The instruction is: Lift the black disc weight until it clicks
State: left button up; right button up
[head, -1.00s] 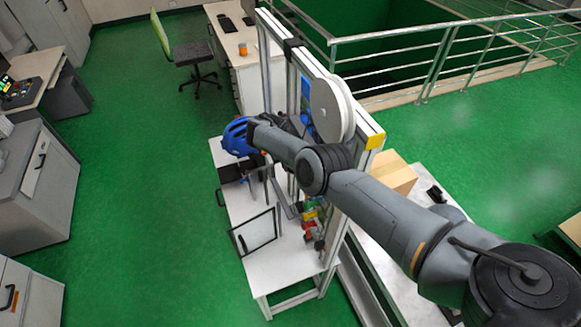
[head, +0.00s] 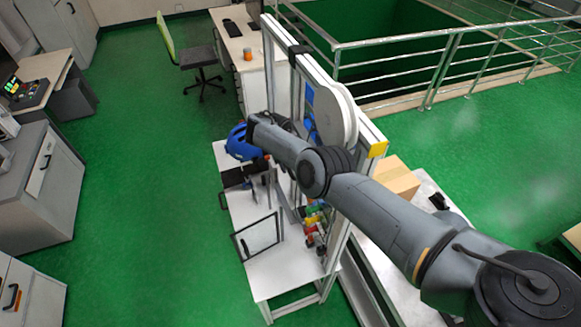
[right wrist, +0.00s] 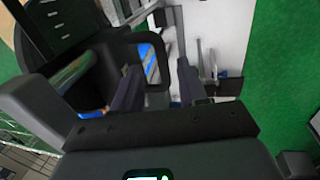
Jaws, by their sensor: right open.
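My right gripper (right wrist: 158,90) is open in the right wrist view, its two dark fingers apart. A black loop handle (right wrist: 161,58) shows just beyond and between the fingers, joined to a dark body at left. I cannot tell whether this is part of the black disc weight. In the head view my right arm reaches across the drop tower frame (head: 352,185) and hides much of its inside. No black disc can be made out there. A large pale disc (head: 333,110) sits at the tower's top. My left gripper is not in view.
The white table (head: 278,277) holds a clear framed panel (head: 257,238) and colored parts (head: 314,222). A cardboard box (head: 397,180) stands right of the tower. Green floor is open at left.

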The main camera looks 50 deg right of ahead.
notch_tip(320, 180, up, 8)
jog(key=a+p, duration=0.1)
jog(key=shift+w+a, duration=0.15)
jog(key=shift+w, duration=0.2)
